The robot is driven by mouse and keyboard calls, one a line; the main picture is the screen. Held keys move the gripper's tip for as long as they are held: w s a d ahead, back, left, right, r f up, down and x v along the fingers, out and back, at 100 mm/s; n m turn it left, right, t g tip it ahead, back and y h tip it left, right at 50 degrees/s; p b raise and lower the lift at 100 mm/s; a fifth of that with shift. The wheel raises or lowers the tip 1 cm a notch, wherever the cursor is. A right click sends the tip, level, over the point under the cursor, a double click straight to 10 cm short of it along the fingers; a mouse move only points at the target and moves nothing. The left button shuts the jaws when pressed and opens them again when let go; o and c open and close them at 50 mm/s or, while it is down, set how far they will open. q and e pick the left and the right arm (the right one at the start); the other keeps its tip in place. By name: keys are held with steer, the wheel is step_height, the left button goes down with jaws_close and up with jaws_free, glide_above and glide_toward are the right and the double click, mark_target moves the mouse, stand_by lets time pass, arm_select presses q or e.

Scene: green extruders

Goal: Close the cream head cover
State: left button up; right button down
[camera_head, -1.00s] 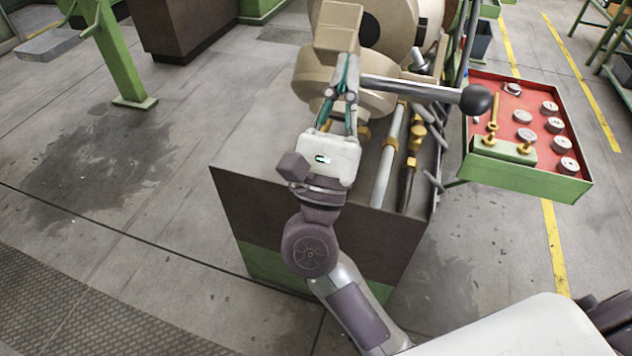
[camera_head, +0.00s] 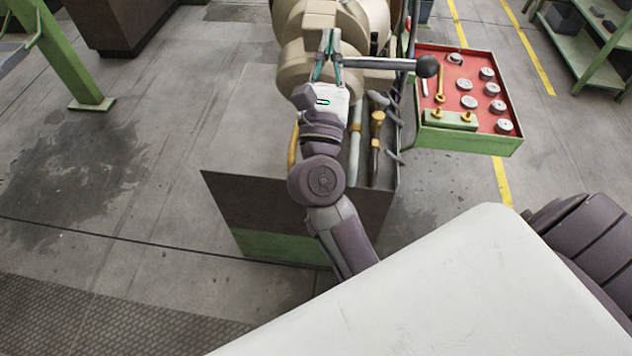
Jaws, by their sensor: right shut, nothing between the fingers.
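The cream head cover (camera_head: 296,66) is the rounded cream part at the top centre, on the front of the extruder's larger cream body (camera_head: 368,22). My right gripper (camera_head: 329,36) is shut and empty. Its fingertips point away from me and lie over the cover, seemingly against it; the exact contact is hard to tell. The gripper and wrist hide part of the cover, and its top is near the picture edge. I cannot tell whether a gap is left between cover and body. My left gripper is not in view.
A metal lever with a black ball knob (camera_head: 428,66) sticks out right of my gripper. A red tray (camera_head: 450,88) with several round metal parts stands farther right. The machine base (camera_head: 240,130) lies under my arm. Open floor (camera_head: 120,160) is at left.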

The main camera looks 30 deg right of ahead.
steer(key=shift+g+y, duration=0.4)
steer(key=shift+g, duration=0.1)
steer(key=p+x, duration=0.4)
steer(key=r+p+x, duration=0.1)
steer(key=p+x, duration=0.1)
steer(key=p, duration=0.1)
steer(key=shift+d+r, duration=0.1)
steer(key=shift+r, duration=0.05)
steer(key=shift+w+d+p, duration=0.2)
steer(key=shift+p, duration=0.1)
steer(key=shift+w+d, duration=0.4)
steer(key=shift+w, duration=0.3)
steer(key=shift+d+r, duration=0.1)
steer(key=shift+r, duration=0.3)
steer(key=shift+r, duration=0.1)
steer(key=shift+s, duration=0.1)
